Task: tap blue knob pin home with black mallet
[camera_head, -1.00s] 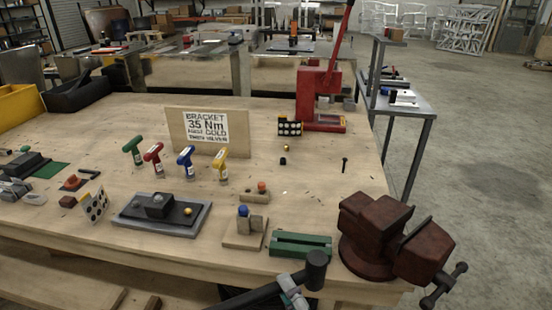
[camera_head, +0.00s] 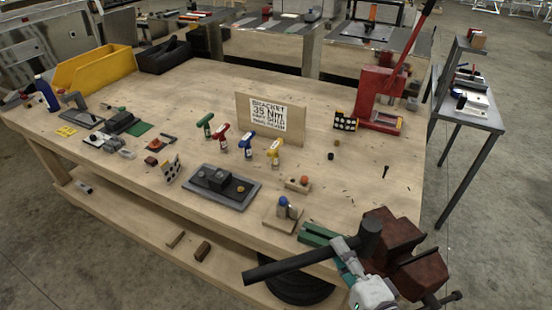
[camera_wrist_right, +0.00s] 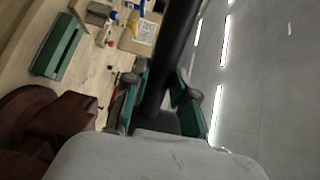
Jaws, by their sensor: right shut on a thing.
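The blue knob pin (camera_head: 283,201) stands upright in a small wooden fixture (camera_head: 272,222) near the bench's front edge; how deep it sits I cannot tell. My right gripper (camera_head: 345,258) is shut on the handle of the black mallet (camera_head: 290,264), in front of the bench edge. The mallet's head (camera_head: 369,237) is to the right of the pin and apart from it; the handle points left. In the right wrist view, the green fingers of my right gripper (camera_wrist_right: 160,98) clasp the dark handle (camera_wrist_right: 178,45). My left gripper is out of view.
A green block (camera_head: 316,232) and a dark red vise (camera_head: 405,240) crowd the bench corner beside the mallet. A wooden piece with an orange knob (camera_head: 303,182) lies behind the pin. A grey plate (camera_head: 240,195) lies left of it. Bare bench (camera_head: 345,190) shows behind.

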